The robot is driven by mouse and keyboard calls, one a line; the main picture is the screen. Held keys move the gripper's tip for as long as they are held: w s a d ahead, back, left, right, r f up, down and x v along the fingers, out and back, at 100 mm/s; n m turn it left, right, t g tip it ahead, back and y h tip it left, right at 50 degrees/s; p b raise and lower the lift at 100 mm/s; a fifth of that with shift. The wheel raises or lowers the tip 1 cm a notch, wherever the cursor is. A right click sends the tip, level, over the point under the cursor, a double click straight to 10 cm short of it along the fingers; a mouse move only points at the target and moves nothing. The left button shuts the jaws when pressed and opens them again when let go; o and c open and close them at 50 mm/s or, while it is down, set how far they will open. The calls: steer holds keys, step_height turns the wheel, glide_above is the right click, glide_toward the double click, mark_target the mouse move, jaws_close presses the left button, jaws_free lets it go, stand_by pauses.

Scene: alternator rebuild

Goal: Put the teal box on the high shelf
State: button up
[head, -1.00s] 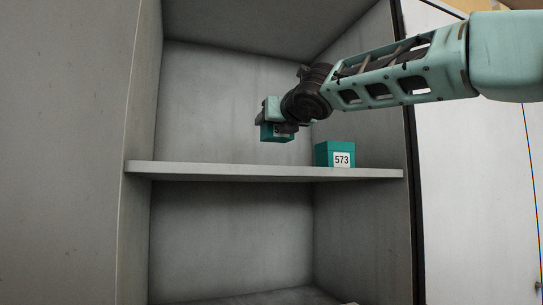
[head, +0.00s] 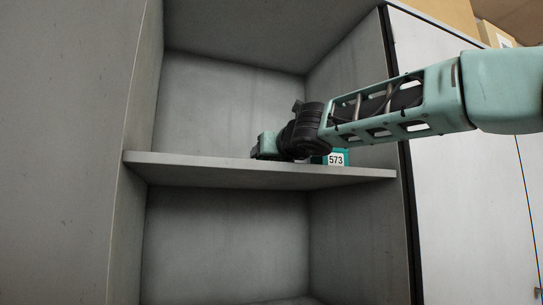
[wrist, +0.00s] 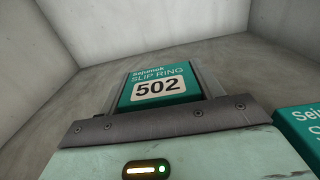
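A teal box (wrist: 160,86) labelled "SLIP RING 502" sits between the fingers of my gripper (wrist: 165,90) in the wrist view, with the fingers close against its sides. In the head view my gripper (head: 262,152) is low over the high shelf (head: 230,170), close to its surface and left of a second teal box. The held box is hidden or too small to make out in the head view, so I cannot tell whether it touches the shelf.
The second teal box (head: 336,159), labelled 573, stands on the shelf to the right, partly behind my arm. It also shows at the right edge of the wrist view (wrist: 300,130). Cabinet walls close in both sides. The shelf's left part is clear.

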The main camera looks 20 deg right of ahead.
steer(key=o, duration=0.3)
steer(key=shift+r, duration=0.15)
steer(key=shift+s, duration=0.35)
steer(key=s+b, duration=0.2)
steer(key=s, duration=0.3)
steer(key=s+b, duration=0.3)
steer(key=s, duration=0.1)
steer(key=shift+s+d+f, duration=0.1)
steer(key=shift+s+f, duration=0.1)
steer(key=shift+s, duration=0.2)
steer(key=shift+s+r+b, duration=0.15)
steer(key=shift+s+b, duration=0.35)
steer(key=shift+s, duration=0.25)
steer(key=shift+s, duration=0.1)
